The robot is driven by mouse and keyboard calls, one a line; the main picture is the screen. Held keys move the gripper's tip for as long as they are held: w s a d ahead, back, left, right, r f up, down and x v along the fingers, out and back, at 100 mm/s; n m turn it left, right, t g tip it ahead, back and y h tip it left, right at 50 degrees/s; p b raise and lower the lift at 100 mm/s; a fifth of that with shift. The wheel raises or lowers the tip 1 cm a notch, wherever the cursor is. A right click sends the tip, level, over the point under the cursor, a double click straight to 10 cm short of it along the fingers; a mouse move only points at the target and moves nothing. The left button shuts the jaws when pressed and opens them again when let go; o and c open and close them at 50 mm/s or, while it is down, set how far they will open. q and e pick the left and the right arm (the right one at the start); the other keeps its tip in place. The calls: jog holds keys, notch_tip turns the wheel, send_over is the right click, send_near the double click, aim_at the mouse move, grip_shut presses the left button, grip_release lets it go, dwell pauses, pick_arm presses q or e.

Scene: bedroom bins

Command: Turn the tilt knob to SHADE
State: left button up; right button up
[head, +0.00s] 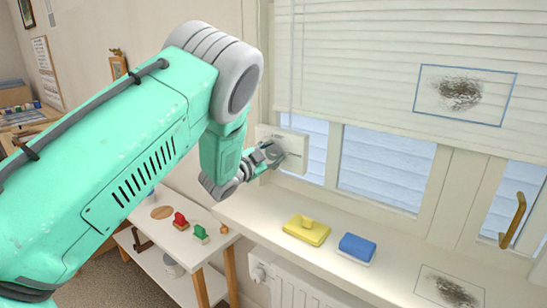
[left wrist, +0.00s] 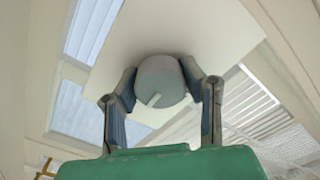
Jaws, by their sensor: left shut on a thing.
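The tilt knob (left wrist: 163,72) is a round grey knob on a pale square plate (left wrist: 205,28), seen in the left wrist view. A short light mark on its face sits near the lower edge, slightly left. My left gripper (left wrist: 162,88) is shut on the knob, with one finger at each side. In the head view the gripper (head: 266,158) reaches the white plate (head: 293,150) on the wall beside the window; the knob is largely hidden by the fingers there. I cannot read any SHADE lettering. My right gripper does not show.
A white blind (head: 350,50) covers the upper window. On the sill below lie a yellow block-like thing (head: 306,230) and a blue one (head: 357,248). A brass window handle (head: 513,220) is at the right. A small shelf table (head: 165,235) stands lower left.

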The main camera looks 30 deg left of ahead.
pick_arm(q)
jog(key=shift+f+m, duration=0.1)
jog(key=shift+m, duration=0.3)
jog(key=o, duration=1.2)
jog(key=shift+c, duration=0.2)
jog(key=s, duration=1.2)
jog(key=shift+a, duration=0.45)
